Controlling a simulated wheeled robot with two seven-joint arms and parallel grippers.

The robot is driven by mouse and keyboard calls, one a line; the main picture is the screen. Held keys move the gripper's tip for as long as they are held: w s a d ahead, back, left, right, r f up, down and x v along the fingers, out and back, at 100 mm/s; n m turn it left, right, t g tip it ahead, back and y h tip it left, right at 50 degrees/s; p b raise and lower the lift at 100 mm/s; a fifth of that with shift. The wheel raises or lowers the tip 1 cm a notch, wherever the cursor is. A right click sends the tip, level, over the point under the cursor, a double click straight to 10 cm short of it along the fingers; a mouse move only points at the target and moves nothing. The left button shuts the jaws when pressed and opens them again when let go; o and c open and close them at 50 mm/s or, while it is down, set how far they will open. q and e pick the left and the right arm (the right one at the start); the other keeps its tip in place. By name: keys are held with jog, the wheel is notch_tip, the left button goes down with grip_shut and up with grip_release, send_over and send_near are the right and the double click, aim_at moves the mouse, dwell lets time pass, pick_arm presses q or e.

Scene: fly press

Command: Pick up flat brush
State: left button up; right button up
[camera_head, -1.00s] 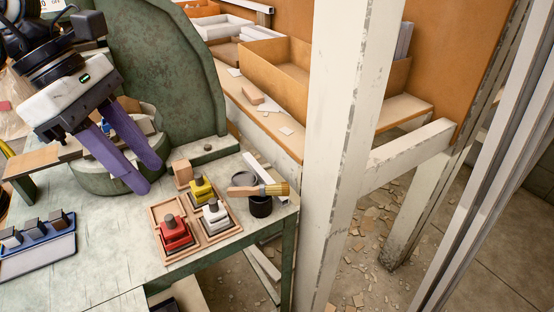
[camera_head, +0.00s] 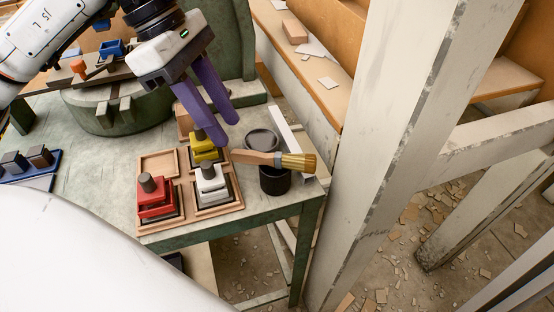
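The flat brush (camera_head: 282,160) has a wooden handle and yellowish bristles. It lies across the top of a dark round cup (camera_head: 274,181) near the table's right corner, with its handle to the left and its bristles to the right. My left gripper (camera_head: 221,134) has two purple fingers pointing down. They are apart with nothing seen between them, just left of and above the brush handle, over the yellow block. My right gripper is not in view.
A wooden tray (camera_head: 159,165) holds red (camera_head: 155,198), yellow (camera_head: 204,147) and white (camera_head: 210,180) knobbed blocks close to the brush. A grey round dish (camera_head: 262,138) is behind the cup. A pale post (camera_head: 400,120) stands right of the table (camera_head: 90,215).

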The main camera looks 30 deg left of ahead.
aim_at(243, 151)
pick_arm(q)
jog(key=x, duration=0.4)
jog(key=shift+s+d+f, duration=0.1)
jog(key=shift+s+d, duration=0.05)
jog(key=shift+d, duration=0.2)
jog(key=shift+d+f, duration=0.2)
jog(key=shift+f, duration=0.25)
grip_shut()
